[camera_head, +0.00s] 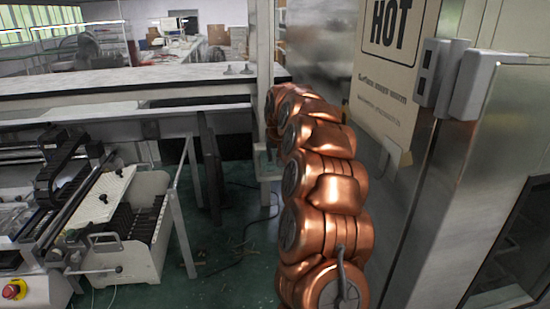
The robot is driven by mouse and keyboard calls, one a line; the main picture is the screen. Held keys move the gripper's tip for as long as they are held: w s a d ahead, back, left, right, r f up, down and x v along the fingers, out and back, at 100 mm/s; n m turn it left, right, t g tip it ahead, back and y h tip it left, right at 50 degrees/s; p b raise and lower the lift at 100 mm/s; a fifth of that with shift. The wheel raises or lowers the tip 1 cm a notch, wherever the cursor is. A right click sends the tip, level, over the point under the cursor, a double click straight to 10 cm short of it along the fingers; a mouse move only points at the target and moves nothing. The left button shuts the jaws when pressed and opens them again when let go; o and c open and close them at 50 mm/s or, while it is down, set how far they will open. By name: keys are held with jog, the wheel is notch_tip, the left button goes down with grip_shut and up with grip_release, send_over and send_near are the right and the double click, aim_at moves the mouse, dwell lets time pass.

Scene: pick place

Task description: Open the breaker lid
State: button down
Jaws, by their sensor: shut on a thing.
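My copper-coloured arm reaches from the bottom middle of the head view up and away toward the long bench. My gripper is not visible; the far end of the arm is hidden behind its own links. I cannot make out a breaker or its lid for certain. Two pale grey box-like fittings sit on the metal cabinet at the right: a narrow one with dark square insets (431,72) and a plain one (474,85) beside it. No gripper shows at either fitting.
A metal cabinet (440,200) stands close on the right, with a "HOT" warning sign (390,75) beyond. A long bench (120,82) crosses the back. A machine with a white tray unit (140,235) and a red button (13,291) stands left. Green floor (235,270) shows between, with a cable.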

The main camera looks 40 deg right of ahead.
jog(key=shift+w+d+r, duration=0.1)
jog(key=shift+w+r, duration=0.15)
jog(key=shift+r, duration=0.1)
dwell(0.5)
jog(key=c, duration=1.1)
grip_release()
jog(key=shift+f, duration=0.2)
jog(key=v, duration=1.2)
jog(key=shift+d, duration=0.1)
